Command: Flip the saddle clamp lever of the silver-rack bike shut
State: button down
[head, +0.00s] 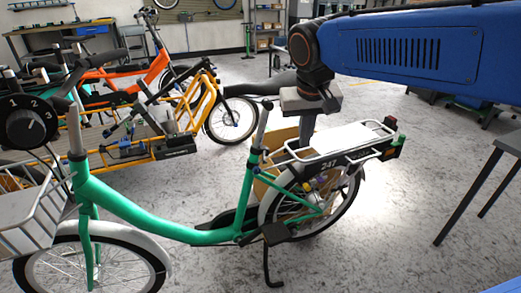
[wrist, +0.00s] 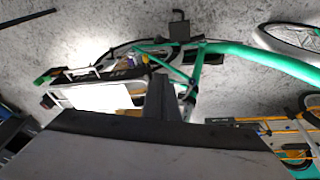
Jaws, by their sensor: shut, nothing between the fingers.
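The green bike (head: 150,220) stands side-on in the head view, with a pale silver-white rack (head: 345,140) over its rear wheel and a black plate marked 247. Its dark saddle (head: 272,83) is partly behind my arm. The seat post (head: 263,118) runs down to a dark saddle clamp (head: 256,152) at the top of the seat tube. The clamp lever is too small to make out. My gripper (head: 307,138) is shut and empty, pointing down right of the seat post, over the rack's front end. In the wrist view, its fingers (wrist: 161,82) show beside the rack (wrist: 95,97) and green frame (wrist: 230,50).
A yellow-framed cargo bike (head: 180,140) and an orange bike (head: 125,77) stand behind at left. A cardboard box (head: 285,135) is behind the green bike. A grey table (head: 500,150) is at right. The floor between is clear.

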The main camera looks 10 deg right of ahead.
jog(key=w+a+r+h, duration=0.1)
jog(key=w+a+r, duration=0.1)
jog(key=w+a, duration=0.7)
jog(key=a, duration=0.4)
jog(key=shift+w+a+r, duration=0.15)
jog(key=shift+a, duration=0.1)
jog(key=s+d+x, duration=0.1)
jog(key=x, duration=1.2)
jog(key=shift+f, duration=0.4)
